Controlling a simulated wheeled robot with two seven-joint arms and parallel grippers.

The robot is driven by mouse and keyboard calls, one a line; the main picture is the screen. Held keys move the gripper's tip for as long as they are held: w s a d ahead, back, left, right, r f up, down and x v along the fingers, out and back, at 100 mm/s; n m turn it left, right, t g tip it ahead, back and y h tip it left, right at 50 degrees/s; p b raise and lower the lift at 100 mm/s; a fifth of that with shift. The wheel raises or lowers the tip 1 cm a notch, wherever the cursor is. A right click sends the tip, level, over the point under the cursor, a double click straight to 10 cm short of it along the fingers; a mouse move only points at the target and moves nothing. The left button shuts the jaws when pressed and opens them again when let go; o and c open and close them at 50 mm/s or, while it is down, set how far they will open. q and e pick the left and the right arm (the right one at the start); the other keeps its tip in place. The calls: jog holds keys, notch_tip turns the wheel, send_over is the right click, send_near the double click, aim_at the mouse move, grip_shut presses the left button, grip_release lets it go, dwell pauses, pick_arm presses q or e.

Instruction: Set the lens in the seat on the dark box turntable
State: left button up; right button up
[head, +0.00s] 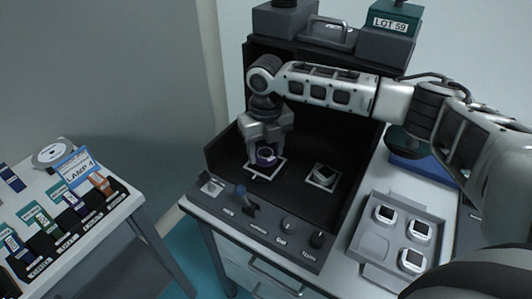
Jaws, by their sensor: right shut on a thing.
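My right gripper (265,158) points down inside the open dark box (345,135) and is shut on a small round lens (266,153) with a purple tint. The lens is over or at a white-edged square seat (264,176) on the box floor; I cannot tell whether it touches the seat. A second white-edged square seat (323,178) lies to the right and has a dark and greyish piece in it. The turntable itself is hard to make out in the dark. My left gripper is not in view.
The box's front panel (262,226) carries a lever and several knobs. A grey tray (381,246) with several white square pieces stands at right. A teal "LOT 59" box (390,27) sits on top. A side table at left holds labelled items (75,203).

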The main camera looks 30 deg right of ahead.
aim_at(266, 154)
jog(key=shift+f, duration=0.85)
jog(key=shift+f, duration=0.15)
jog(key=o, duration=1)
notch_tip(266, 154, up, 12)
